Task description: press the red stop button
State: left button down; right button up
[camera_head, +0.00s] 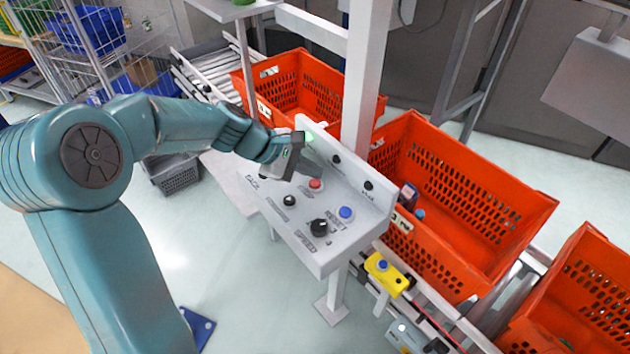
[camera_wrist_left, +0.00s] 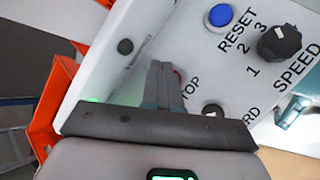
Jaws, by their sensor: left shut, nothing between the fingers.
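The red stop button (camera_head: 316,184) is on the sloped white control panel (camera_head: 285,225), above the partly covered STOP label. My left gripper (camera_head: 311,169) is shut and empty, its fingertips just above the button in the head view. In the left wrist view the shut fingers (camera_wrist_left: 163,84) point at the panel and hide most of the button; only a thin red edge (camera_wrist_left: 179,76) shows beside them. I cannot tell whether the fingertips touch the button. My right gripper is not in view.
A blue reset button (camera_head: 346,212) and black speed knob (camera_head: 319,227) sit near the red button. Another black knob (camera_head: 289,200) is to its left. Orange totes (camera_head: 460,205) stand on the conveyor behind the panel. A white post (camera_head: 366,85) rises behind it. A yellow button box (camera_head: 386,273) is below right.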

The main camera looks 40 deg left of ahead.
aim_at(311, 184)
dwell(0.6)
pick_arm(q)
jog(key=shift+f+b, duration=0.4)
jog(key=shift+f, duration=0.05)
jog(key=shift+f+b, duration=0.4)
jog(key=shift+f, duration=0.1)
dwell(0.4)
jog(key=shift+r, duration=0.1)
jog(key=shift+r+p, duration=0.8)
jog(key=shift+r, duration=0.05)
notch_tip(311, 184, up, 5)
jog(key=p, duration=0.4)
dwell(0.4)
